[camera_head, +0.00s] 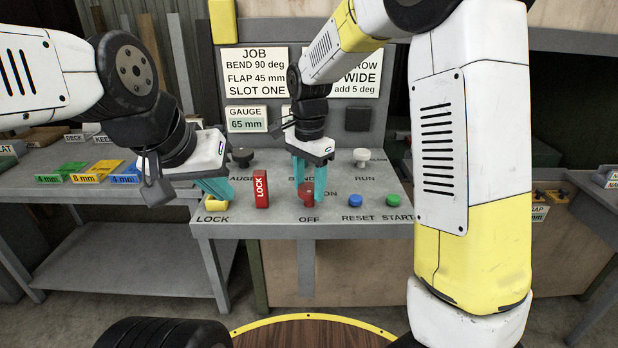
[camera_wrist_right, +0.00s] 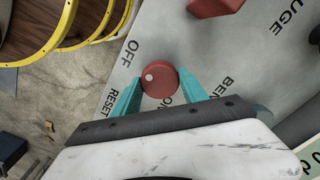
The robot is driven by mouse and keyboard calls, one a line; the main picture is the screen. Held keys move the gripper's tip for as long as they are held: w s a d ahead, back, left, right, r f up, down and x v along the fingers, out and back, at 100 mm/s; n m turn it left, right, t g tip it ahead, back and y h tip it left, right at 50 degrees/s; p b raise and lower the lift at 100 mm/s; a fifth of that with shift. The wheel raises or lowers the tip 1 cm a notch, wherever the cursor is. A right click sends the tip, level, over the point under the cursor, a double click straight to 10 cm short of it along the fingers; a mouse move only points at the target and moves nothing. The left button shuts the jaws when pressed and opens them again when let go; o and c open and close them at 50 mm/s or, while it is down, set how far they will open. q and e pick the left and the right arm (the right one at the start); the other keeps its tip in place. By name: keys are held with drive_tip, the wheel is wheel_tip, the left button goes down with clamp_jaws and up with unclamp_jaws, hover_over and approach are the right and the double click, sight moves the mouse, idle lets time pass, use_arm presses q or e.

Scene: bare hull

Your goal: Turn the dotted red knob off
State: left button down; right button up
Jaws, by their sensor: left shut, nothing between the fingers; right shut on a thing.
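The red knob (camera_head: 307,196) stands on the grey console, above the OFF label and left of ON. In the right wrist view the knob (camera_wrist_right: 164,84) shows a pale dot on the left part of its face, roughly toward the OFF side. My right gripper (camera_head: 308,185) points down and is shut on the knob, one teal finger on each side; it also shows in the wrist view (camera_wrist_right: 160,98). My left gripper (camera_head: 222,194) is shut and empty, its fingertips at the yellow LOCK button (camera_head: 213,205). I cannot tell if they press it.
A red LOCK block (camera_head: 261,189) stands between my grippers. My right arm covers the console's right end.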

sight(309, 187)
drive_tip(key=shift+r, duration=0.1)
drive_tip(key=o, duration=1.4)
drive_tip(key=shift+c, duration=0.2)
wheel_tip(309, 187, up, 8)
drive_tip(key=shift+f, duration=0.1)
drive_tip(key=s+d+r+n+t+y, duration=0.1)
drive_tip(key=s+d+n+t, duration=0.2)
drive_tip(key=s+d+n, duration=0.2)
drive_tip(key=s+d+r+n+t+y, duration=0.1)
drive_tip(key=s+d+r+n+t, duration=0.1)
drive_tip(key=s+d, duration=0.7)
drive_tip(key=s+n+t, duration=0.1)
drive_tip(key=s+n, duration=0.1)
drive_tip(key=s, duration=0.3)
drive_tip(key=shift+r+n, duration=0.25)
drive_tip(key=shift+n, duration=0.15)
